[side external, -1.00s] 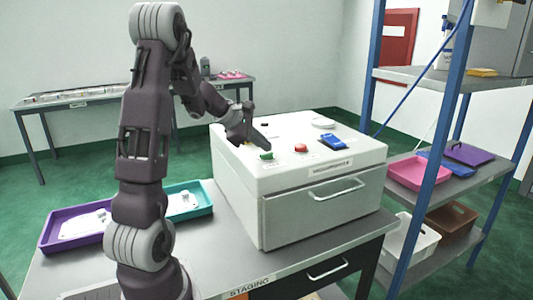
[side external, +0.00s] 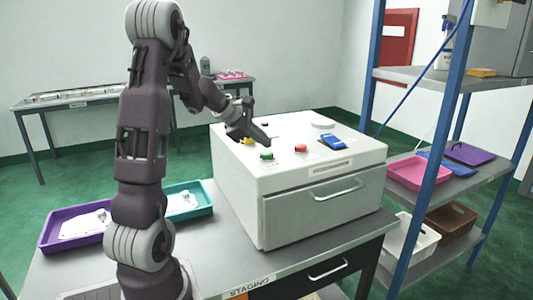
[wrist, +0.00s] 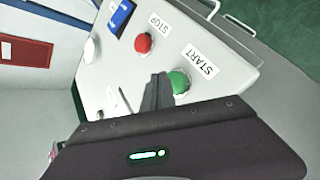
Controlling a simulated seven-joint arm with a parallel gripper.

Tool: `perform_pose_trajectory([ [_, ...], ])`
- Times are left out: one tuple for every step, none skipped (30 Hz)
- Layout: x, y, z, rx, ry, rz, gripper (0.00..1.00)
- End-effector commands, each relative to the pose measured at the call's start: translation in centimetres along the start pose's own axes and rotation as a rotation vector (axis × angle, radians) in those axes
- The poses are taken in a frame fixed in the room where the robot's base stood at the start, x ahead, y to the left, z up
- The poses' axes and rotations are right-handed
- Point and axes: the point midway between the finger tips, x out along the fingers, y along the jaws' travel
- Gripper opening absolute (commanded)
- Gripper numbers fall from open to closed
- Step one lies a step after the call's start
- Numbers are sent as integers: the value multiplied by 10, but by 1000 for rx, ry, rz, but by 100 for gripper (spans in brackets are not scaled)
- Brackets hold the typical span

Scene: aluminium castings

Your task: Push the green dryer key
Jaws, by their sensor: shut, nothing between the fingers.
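The green key (side external: 266,156) is a round button on the top of the white dryer box (side external: 290,178), near its front left edge. In the wrist view the green key (wrist: 179,81) has a START label beside it. My gripper (side external: 266,139) is shut and empty, with its fingertips above the box top just behind the green key. In the wrist view the shut fingertips (wrist: 158,80) show close beside the key, on its left. I cannot tell whether they touch it; a small gap seems to show in the side view.
A red STOP button (side external: 301,148) and a blue item (side external: 332,142) are on the box top, right of the green key. Purple and teal trays (side external: 202,208) are left of the box. A blue-framed shelf (side external: 417,210) stands at the right.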

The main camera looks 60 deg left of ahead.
Motion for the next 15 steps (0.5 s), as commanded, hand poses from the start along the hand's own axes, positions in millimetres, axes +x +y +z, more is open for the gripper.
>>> perform_pose_trajectory([
  [0, 0, 0, 0, 0, 0, 0],
  [-1, 0, 0, 0, 0, 0, 0],
  [-1, 0, 0, 0, 0, 0, 0],
  [0, 0, 0, 0, 0, 0, 0],
  [0, 0, 0, 0, 0, 0, 0],
  [0, 0, 0, 0, 0, 0, 0],
  [0, 0, 0, 0, 0, 0, 0],
  [-1, 0, 0, 0, 0, 0, 0],
  [-1, 1, 1, 1, 0, 0, 0],
  [-2, 2, 2, 3, 0, 1, 0],
  [-4, 3, 3, 3, -1, 2, 0],
  [-7, 6, 5, 3, -1, 2, 0],
  [-9, 7, 6, 3, -1, 3, 0],
  [-11, 9, 8, 4, 0, 3, 0],
  [-14, 11, 10, 3, 0, 3, 0],
])
